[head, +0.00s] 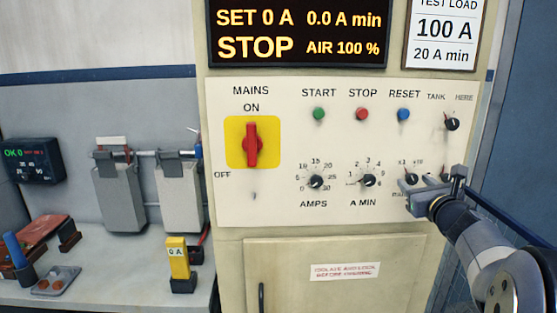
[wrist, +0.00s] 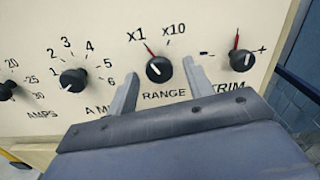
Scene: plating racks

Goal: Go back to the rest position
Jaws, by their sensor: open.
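My gripper (head: 434,188) is in front of the lower right part of the cream control panel (head: 230,200) in the head view. It is open. In the wrist view its two fingers (wrist: 160,88) stand apart, one on each side below the black RANGE knob (wrist: 158,69). The knob's pointer is toward x1. I see nothing held between the fingers. I cannot tell how far the fingertips are from the panel. The TRIM knob (wrist: 241,60) is to the right of the fingers, its pointer about straight up. In the head view my gripper partly hides the RANGE and TRIM labels.
The red MAINS switch (head: 252,145) stands upright at ON. The display (head: 298,33) reads SET 0 A and STOP. A bench (head: 130,290) with clamped grey plates and a yellow meter (head: 178,258) is at the left. A blue wall (head: 530,120) is at the right.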

